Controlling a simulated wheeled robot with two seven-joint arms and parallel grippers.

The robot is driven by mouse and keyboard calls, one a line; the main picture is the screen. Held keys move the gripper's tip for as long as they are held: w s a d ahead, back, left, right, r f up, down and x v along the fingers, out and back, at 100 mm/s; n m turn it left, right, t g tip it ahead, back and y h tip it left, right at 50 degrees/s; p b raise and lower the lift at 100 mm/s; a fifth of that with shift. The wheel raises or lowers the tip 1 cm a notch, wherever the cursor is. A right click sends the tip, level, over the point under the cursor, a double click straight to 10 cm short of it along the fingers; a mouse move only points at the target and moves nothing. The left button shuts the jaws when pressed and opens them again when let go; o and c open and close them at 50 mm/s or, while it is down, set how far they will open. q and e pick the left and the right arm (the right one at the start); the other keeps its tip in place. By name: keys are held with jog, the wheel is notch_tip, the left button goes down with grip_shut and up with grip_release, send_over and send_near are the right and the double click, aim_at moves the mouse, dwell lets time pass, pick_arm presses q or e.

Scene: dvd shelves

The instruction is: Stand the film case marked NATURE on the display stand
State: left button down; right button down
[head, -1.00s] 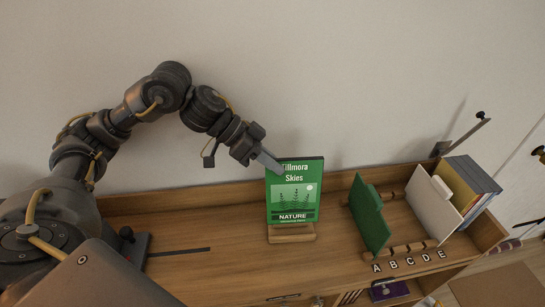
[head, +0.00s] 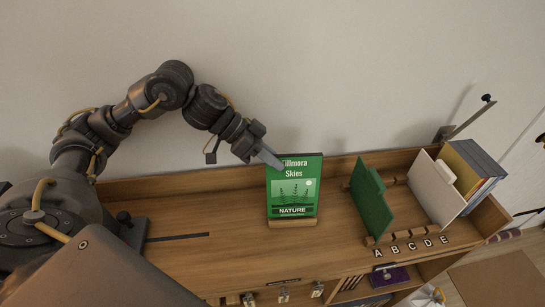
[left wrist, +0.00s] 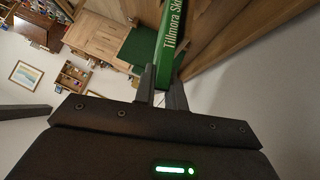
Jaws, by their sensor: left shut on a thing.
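The green film case marked NATURE (head: 292,187), titled Tillmora Skies, is upright with its cover facing me. My left gripper (head: 269,158) is shut on its upper left corner. In the left wrist view the case's green spine (left wrist: 169,42) runs up from between the two fingers (left wrist: 161,94). The wooden display stand (head: 293,222) is directly below the case, with only its front edge showing. The case's lower edge covers most of the stand; I cannot tell whether it bears on it. My right gripper is in neither view.
A green divider (head: 370,197) stands to the right of the case. Further right are a white panel (head: 436,188) and several upright cases (head: 470,170), behind letters A to E (head: 412,246). A wall is behind.

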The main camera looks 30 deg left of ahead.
pick_arm(q)
jog(key=shift+f, duration=0.55)
dwell(0.8)
jog(key=c, duration=1.4)
grip_release()
jog(key=shift+o, duration=0.2)
jog(key=shift+a, duration=0.1)
jog(key=b+v, duration=0.2)
jog(key=v, duration=0.5)
jog(key=shift+r, duration=0.2)
jog(key=shift+s, duration=0.1)
